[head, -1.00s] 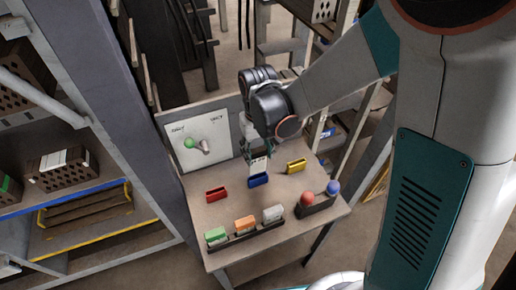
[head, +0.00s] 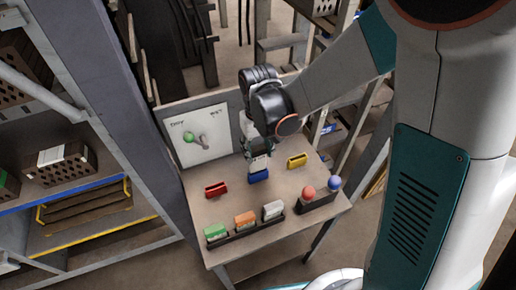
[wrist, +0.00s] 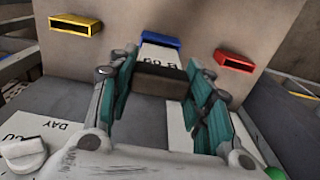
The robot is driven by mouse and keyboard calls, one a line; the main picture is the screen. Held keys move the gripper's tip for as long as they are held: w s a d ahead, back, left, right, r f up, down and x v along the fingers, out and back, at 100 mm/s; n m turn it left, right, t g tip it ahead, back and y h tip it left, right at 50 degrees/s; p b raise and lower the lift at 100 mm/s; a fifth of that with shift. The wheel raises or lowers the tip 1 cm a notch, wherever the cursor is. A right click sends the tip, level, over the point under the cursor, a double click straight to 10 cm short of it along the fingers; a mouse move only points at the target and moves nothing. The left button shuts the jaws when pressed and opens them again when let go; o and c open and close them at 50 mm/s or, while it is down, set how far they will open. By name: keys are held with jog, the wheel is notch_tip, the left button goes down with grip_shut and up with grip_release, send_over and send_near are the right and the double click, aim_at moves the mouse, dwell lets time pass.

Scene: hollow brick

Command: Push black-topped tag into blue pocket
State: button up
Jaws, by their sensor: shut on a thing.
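The black-topped tag is a white card with dark lettering (head: 259,163) and a black block along its top (wrist: 160,80). My gripper (head: 258,146) is shut on the tag; in the wrist view its teal fingers stand either side of the black top. The blue pocket (head: 259,177) is on the table directly under the tag, and its rim also shows in the wrist view (wrist: 160,38). The tag's lower edge meets the pocket and seems to be in its mouth. How deep it sits is hidden.
A red pocket (head: 216,189) and a yellow pocket (head: 298,159) flank the blue one. A rack at the front holds green (head: 216,231), orange (head: 245,219) and white (head: 273,209) tags. A dark holder (head: 317,201) carries red and blue balls. A white panel (head: 200,136) stands behind.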

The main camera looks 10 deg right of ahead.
jog(key=shift+f+b, duration=2.05)
jog(key=shift+f, duration=0.5)
dwell(0.5)
jog(key=o, duration=1.1)
jog(key=shift+o, duration=0.2)
jog(key=shift+r, duration=3.8)
jog(key=shift+d, duration=0.1)
